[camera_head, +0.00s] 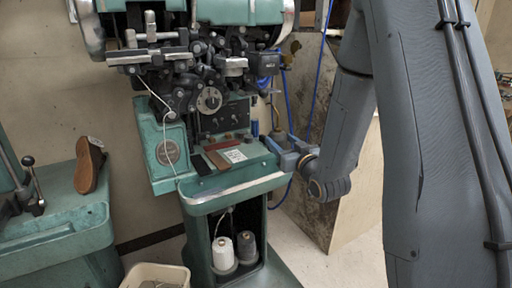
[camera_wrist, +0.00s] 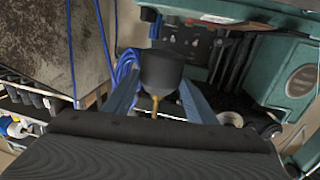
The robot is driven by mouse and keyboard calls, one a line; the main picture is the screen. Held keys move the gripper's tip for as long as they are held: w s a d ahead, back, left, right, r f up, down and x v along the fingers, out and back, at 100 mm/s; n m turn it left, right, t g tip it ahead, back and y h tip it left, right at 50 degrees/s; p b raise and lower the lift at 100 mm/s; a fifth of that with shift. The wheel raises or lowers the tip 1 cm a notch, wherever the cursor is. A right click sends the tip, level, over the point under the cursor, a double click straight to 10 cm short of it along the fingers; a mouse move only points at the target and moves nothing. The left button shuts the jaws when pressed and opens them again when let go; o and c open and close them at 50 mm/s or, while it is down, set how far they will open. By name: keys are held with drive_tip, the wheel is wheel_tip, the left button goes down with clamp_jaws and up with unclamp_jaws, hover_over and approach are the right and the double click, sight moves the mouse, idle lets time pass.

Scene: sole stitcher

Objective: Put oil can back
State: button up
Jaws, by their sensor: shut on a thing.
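The oil can (camera_wrist: 161,69) is a dark, rounded can with a thin brass spout. In the wrist view it sits between the two blue-grey fingers of my gripper (camera_wrist: 160,88), which is shut on it. In the head view my gripper (camera_head: 281,146) is at the right edge of the green stitcher's work shelf (camera_head: 240,176). The oil can (camera_head: 277,132) shows there only as a small dark shape with a thin spout pointing up. Whether its base touches the shelf cannot be told.
The green stitching machine (camera_head: 160,155) stands close to my gripper. Blue cables (camera_head: 318,75) hang behind. White and grey thread cones (camera_head: 223,253) stand below.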

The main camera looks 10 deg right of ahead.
drive_tip(key=w+a+f, duration=0.1)
drive_tip(key=w, duration=0.3)
drive_tip(key=w+a, duration=0.2)
drive_tip(key=w, duration=0.3)
drive_tip(key=w+a+f+p, duration=0.1)
drive_tip(key=w, duration=0.4)
drive_tip(key=shift+w+a+f, duration=0.25)
drive_tip(key=shift+a+f, duration=0.05)
drive_tip(key=shift+f, duration=0.05)
wheel_tip(320, 180, down, 4)
drive_tip(key=shift+r, duration=0.25)
drive_tip(key=shift+w+a+f+p, duration=0.1)
drive_tip(key=shift+w+f+p, duration=0.05)
drive_tip(key=shift+f+p, duration=0.25)
drive_tip(key=shift+f, duration=0.15)
drive_tip(key=o, duration=1)
drive_tip(key=shift+r, duration=0.2)
drive_tip(key=s+d, duration=0.2)
drive_tip(key=s, duration=1)
drive_tip(key=shift+b, duration=0.4)
